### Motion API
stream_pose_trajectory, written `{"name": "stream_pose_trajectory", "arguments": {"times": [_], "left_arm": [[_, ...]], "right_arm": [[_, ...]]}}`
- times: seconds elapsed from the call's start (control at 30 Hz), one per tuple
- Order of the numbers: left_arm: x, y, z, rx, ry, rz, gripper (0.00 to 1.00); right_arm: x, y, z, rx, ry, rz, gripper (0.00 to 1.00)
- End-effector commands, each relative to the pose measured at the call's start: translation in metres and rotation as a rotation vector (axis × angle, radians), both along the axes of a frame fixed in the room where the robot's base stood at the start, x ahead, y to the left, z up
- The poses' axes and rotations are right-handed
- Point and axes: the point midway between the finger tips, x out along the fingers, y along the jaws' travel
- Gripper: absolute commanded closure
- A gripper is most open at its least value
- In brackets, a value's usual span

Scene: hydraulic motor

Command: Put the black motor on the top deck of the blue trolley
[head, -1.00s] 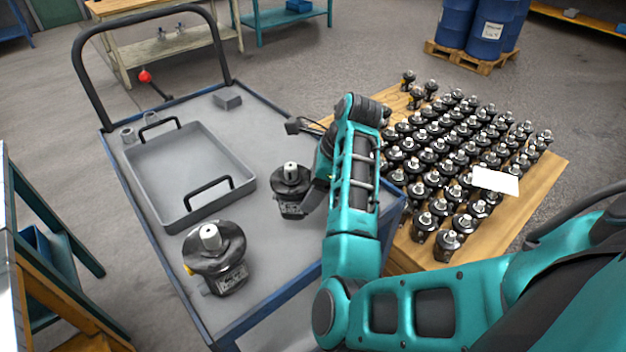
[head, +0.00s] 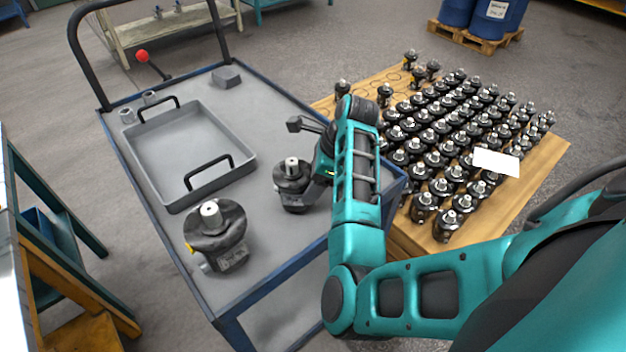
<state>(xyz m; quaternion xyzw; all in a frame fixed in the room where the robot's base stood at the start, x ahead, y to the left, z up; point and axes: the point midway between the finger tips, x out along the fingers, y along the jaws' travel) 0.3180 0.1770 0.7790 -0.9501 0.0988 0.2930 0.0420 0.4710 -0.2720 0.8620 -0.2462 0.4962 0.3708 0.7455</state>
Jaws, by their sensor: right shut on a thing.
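The black motor (head: 290,187), with a light shaft pointing up, is upright over the right side of the grey top deck (head: 268,130) of the blue trolley. My right gripper (head: 313,188) is shut on its right side, and my wrist and forearm partly hide the fingers. The motor's base is at or very close to the deck; I cannot tell whether it touches. A second, similar black motor (head: 216,236) stands on the deck at the near left. My left gripper is not in view.
A grey tray (head: 165,190) with black handles lies on the deck's left. A small grey block (head: 227,77) is at the far end. A wooden pallet (head: 520,190) with many motors and a white sheet (head: 496,162) stands right of the trolley. Bare deck lies at the near end.

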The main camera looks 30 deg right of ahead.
Motion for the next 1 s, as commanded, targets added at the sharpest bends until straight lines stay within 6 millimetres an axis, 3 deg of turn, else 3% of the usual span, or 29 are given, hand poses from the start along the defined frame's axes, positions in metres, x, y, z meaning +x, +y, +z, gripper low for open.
{"name": "stream_pose_trajectory", "arguments": {"times": [0.67,0.7,1.0], "left_arm": [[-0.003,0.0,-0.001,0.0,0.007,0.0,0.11],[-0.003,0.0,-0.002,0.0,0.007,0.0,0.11],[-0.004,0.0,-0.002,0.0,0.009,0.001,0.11]], "right_arm": [[0.002,0.0,-0.005,0.001,-0.008,0.001,1.0],[0.002,0.0,-0.005,0.0,-0.008,0.0,0.37],[0.001,0.0,-0.007,0.0,-0.003,0.0,0.11]]}}
